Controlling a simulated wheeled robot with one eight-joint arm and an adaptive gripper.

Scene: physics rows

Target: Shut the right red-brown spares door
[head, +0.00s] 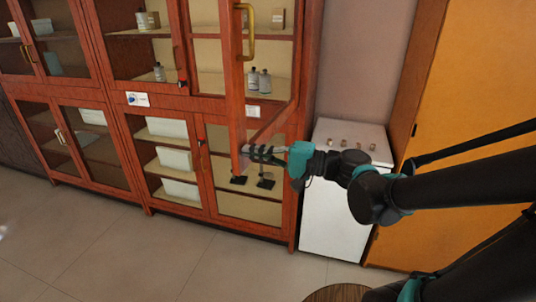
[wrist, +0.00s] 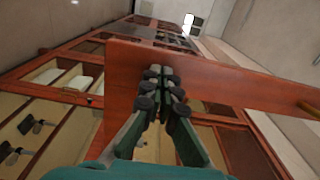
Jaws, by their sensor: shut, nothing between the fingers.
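The right red-brown spares door (head: 237,90) is the upper right glazed door of the cabinet. It stands open, swung out toward me, hinged on its right side, with a brass handle (head: 249,34) near its free edge. In the wrist view the door's red-brown frame (wrist: 215,75) crosses the middle, with its handle (wrist: 308,107) at the right edge. My gripper (head: 252,151) is at the lower free corner of the door. Its fingers also show shut and empty in the wrist view (wrist: 161,88), over the door frame. I cannot tell whether they touch it.
Bottles (head: 259,80) stand on the shelf behind the open door. The lower cabinet doors (head: 255,205) look shut. A white cabinet (head: 337,220) with small items on top stands to the right, beside an orange panel (head: 480,80). The tiled floor (head: 150,255) in front is clear.

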